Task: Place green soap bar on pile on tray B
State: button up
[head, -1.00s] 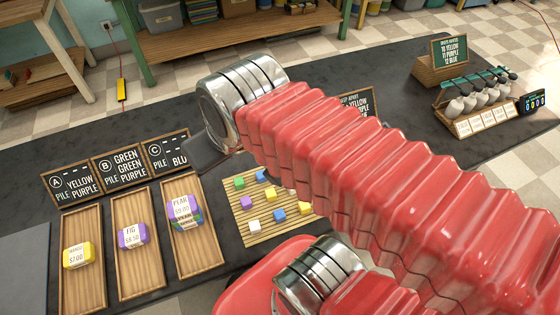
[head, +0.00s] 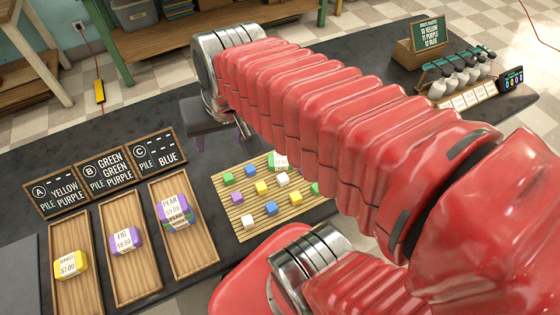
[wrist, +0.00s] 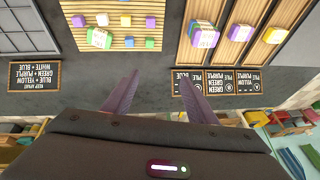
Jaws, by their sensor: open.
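A green soap bar with a pale label lies on the slatted mat, partly behind my arm in the head view (head: 280,161); the wrist view shows it too (wrist: 99,38). Tray B (head: 132,285), the middle tray, holds a purple bar labelled FIG (head: 124,238). Its sign (head: 108,172) reads green, green, purple. My gripper is open and empty in the wrist view (wrist: 157,87), its two purple fingers wide apart above the dark table.
Tray A (head: 73,235) holds a yellow bar (head: 70,265). Tray C (head: 190,250) holds purple and green bars stacked (head: 173,210). Small coloured cubes sit on the mat (head: 237,208). A sign board (wrist: 34,76) and a pump-bottle rack (head: 460,75) stand nearby.

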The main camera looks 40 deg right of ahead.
jog(key=d+f+m+y, duration=0.1)
jog(key=d+f+m, duration=0.4)
jog(key=d+m, duration=0.2)
jog(key=s+d+f+m+g+y, duration=0.1)
jog(key=d+f+m, duration=0.4)
jog(key=d+m, duration=0.2)
jog(key=s+d+f+m+y, duration=0.1)
jog(key=d+f+m, duration=0.3)
jog(key=d+m, duration=0.3)
jog(key=d, duration=0.3)
jog(key=shift+f+g+y, duration=0.3)
jog(key=shift+f, duration=0.1)
jog(key=shift+w+a, duration=0.1)
send_over(281, 159)
jog(key=s+d, duration=0.2)
jog(key=shift+w+d+f, duration=0.1)
jog(key=shift+w+f, duration=0.05)
jog(key=shift+f, duration=3.8)
jog(key=shift+x, duration=2.65)
jog(key=shift+r, duration=0.1)
